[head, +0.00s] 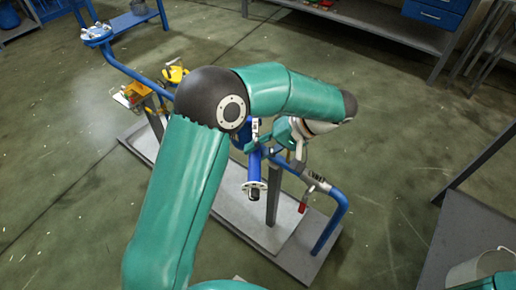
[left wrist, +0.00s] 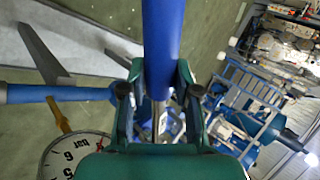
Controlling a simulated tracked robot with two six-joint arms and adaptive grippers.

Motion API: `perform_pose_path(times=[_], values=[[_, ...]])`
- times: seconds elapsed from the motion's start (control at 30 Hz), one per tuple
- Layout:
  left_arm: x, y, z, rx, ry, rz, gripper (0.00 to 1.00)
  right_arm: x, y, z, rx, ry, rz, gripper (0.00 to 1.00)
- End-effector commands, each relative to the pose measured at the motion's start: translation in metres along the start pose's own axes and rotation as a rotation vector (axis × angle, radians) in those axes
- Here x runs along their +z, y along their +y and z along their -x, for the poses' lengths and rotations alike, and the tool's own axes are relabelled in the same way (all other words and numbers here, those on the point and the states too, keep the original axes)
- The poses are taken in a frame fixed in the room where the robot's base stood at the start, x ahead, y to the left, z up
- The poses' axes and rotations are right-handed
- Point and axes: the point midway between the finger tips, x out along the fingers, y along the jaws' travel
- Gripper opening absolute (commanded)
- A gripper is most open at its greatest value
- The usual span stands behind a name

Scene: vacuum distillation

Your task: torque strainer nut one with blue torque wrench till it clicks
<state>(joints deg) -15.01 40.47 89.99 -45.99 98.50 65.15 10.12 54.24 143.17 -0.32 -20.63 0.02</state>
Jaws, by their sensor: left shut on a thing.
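My left gripper (head: 268,142) is beside the blue pipework in the head view, below my bent teal arm. In the left wrist view its two fingers (left wrist: 157,98) are closed on a thick blue bar, which looks like the handle of the blue torque wrench (left wrist: 162,42). A thin metal part shows between the fingers. In the head view a blue pipe piece with a round end flange (head: 254,186), possibly the strainer, sticks out below the gripper. I cannot make out strainer nut one or whether the wrench touches it. My right gripper is not in view.
The pipework stands on a grey base tray (head: 298,262), with a blue pipe (head: 336,222) at its right end. A red tag (head: 303,207) hangs there. A pressure gauge (left wrist: 75,155) is close to the gripper.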

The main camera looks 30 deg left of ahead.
Motion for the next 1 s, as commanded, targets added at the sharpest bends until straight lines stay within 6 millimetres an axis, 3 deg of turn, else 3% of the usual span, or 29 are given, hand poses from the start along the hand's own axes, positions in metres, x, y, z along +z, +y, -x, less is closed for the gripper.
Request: perform_pose_path(times=[1.0], values=[[-0.001,-0.034,0.031,-0.002,0.001,0.002,0.00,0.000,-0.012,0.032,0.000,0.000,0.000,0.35]])
